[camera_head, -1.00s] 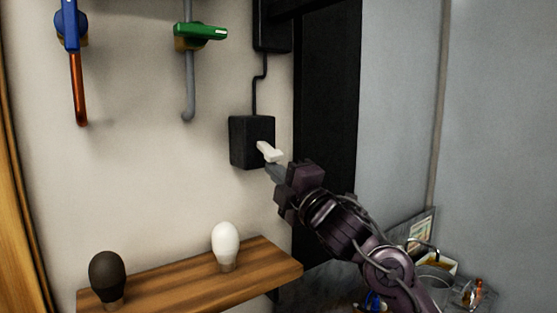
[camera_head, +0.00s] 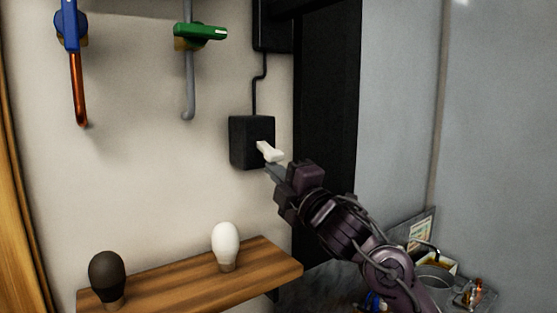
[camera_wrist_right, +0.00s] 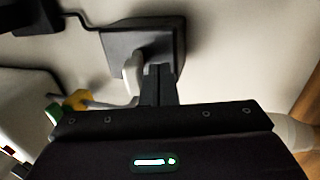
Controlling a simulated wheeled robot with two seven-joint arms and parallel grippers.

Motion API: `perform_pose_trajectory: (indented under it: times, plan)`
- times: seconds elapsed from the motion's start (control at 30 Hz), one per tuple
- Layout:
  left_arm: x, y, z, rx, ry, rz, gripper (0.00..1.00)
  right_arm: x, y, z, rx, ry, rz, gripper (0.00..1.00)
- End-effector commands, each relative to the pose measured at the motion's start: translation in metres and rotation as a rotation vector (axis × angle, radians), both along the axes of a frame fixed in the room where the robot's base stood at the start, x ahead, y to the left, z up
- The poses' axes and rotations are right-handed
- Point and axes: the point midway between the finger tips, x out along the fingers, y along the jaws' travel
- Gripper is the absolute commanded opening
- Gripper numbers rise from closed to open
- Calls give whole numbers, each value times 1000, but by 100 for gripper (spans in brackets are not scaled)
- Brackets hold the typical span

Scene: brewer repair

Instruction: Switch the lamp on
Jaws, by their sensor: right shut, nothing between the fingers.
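A black switch box (camera_head: 250,141) with a white lever (camera_head: 269,152) is mounted on the wall, with a dark cable running up from it. My right gripper (camera_head: 270,170) is shut and empty, its fingertips just below the lever in the head view. In the right wrist view, the shut fingers (camera_wrist_right: 159,84) lie right beside the white lever (camera_wrist_right: 133,75), in front of the box (camera_wrist_right: 150,42). I cannot tell whether they touch the lever. A white bulb (camera_head: 226,243) and a dark bulb (camera_head: 106,277) stand on a wooden shelf. My left gripper is not in view.
A blue-handled valve (camera_head: 69,27) and a green-handled valve (camera_head: 201,31) with pipes are on the wall above. The wooden shelf (camera_head: 262,265) juts out below the box. A cluttered bench with a container (camera_head: 436,276) is at lower right.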

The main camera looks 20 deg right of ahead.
Motion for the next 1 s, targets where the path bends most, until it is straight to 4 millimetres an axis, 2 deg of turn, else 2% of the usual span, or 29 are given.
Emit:
perform_pose_trajectory:
  times: [0.37,1.0]
  plan:
    - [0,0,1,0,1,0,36,0,0,2,0,0,0,0]
    - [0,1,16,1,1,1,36,0,-1,23,3,-3,-1,0]
